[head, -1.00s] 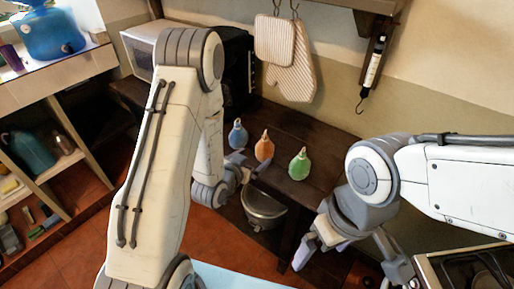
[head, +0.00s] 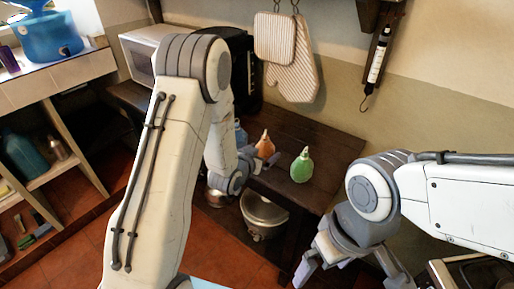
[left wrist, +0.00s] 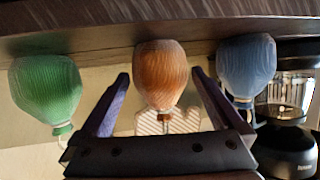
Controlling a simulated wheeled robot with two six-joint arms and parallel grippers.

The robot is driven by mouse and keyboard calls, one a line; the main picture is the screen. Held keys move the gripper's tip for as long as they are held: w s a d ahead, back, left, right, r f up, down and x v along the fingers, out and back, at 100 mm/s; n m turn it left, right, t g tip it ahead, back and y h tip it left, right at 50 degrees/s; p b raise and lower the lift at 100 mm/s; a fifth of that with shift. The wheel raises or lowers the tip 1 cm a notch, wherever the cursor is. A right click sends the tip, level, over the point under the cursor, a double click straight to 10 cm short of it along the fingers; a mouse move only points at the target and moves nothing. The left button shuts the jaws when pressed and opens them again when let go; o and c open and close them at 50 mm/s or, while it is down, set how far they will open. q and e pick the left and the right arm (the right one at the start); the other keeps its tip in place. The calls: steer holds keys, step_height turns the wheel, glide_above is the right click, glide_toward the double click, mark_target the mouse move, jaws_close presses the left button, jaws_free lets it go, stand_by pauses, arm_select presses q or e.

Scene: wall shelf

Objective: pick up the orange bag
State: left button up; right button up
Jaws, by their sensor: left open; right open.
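The orange bag (head: 265,147) stands on the dark wooden table, between a green bag (head: 302,166) and a blue bag (head: 240,134) partly hidden by my left arm. My left gripper (head: 259,162) is open at the orange bag's near side and covers its lower part in the head view. In the left wrist view the orange bag (left wrist: 160,72) shows between the two open fingertips (left wrist: 160,78), with a gap on each side; I cannot tell how deep it sits between them. My right gripper (head: 348,268) is open and empty, low at the right.
The green bag (left wrist: 46,88) and blue bag (left wrist: 247,68) flank the gripper closely in the wrist view. A metal pot (head: 264,212) sits below the table (head: 325,140). Oven mitts (head: 292,60) hang on the wall behind. The table's right part is clear.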

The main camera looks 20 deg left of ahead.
arm_select(q)
steer(key=shift+x, duration=1.35)
steer(key=shift+a, duration=0.1)
jaws_close()
steer(key=shift+r, duration=0.15)
